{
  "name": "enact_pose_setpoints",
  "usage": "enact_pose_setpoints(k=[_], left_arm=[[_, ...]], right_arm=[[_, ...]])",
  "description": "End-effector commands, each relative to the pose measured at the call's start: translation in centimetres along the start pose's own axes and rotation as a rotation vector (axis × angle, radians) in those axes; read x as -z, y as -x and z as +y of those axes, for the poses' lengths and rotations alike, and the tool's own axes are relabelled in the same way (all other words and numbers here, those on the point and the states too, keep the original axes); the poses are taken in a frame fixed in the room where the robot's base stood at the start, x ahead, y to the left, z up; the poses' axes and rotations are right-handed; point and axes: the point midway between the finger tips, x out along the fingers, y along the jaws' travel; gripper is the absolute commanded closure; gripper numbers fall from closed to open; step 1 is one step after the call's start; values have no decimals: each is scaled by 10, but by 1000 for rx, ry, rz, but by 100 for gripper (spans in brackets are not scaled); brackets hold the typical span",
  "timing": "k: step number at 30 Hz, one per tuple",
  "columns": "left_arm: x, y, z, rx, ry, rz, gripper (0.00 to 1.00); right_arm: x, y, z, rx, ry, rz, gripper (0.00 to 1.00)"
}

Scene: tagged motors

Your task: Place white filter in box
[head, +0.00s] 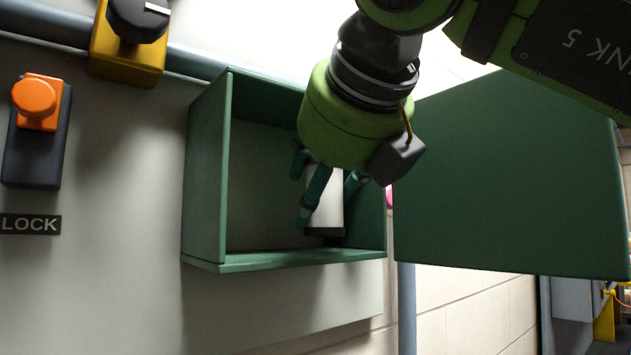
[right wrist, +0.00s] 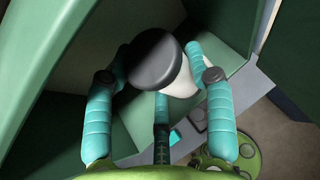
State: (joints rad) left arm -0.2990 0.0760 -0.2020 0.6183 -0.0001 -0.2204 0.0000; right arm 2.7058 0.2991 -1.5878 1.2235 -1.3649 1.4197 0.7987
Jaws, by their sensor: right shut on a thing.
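The white filter (head: 326,203) is a white cylinder with a dark end. It is upright inside the open green box (head: 205,170), toward the right of the opening. My right gripper (head: 322,195) reaches into the box from above, its teal fingers shut around the filter. In the right wrist view the filter (right wrist: 183,82) shows its white body and a dark round cap between the fingers (right wrist: 165,75). Whether the filter's lower end touches the box floor I cannot tell. The fingers hide part of the filter. My left gripper is not in view.
The box's green door (head: 510,185) stands open to the right. On the wall at left are an orange button (head: 35,97) on a dark base, a yellow switch block (head: 125,55) and a LOCK label (head: 30,224). The left part of the box is empty.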

Motion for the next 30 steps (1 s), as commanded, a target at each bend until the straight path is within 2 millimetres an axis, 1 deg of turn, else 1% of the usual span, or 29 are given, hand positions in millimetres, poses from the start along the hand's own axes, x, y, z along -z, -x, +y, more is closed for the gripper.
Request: enact_pose_setpoints(k=[1,2,3,6,15,19,20,21,30], left_arm=[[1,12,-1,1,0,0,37],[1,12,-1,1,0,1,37],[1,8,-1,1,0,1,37],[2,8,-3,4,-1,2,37],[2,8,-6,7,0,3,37],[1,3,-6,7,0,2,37],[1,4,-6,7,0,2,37],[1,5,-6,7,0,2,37],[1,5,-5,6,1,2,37]], right_arm=[[-10,-8,0,1,1,3,80],[-9,-12,0,1,2,2,80],[-1,-13,0,0,4,0,80],[6,-16,-1,0,2,0,80],[8,-17,0,-1,-1,-1,80],[12,-19,0,0,0,0,80],[10,-18,0,0,0,0,34],[10,-18,0,0,0,1,22],[10,-18,0,0,0,0,22]])
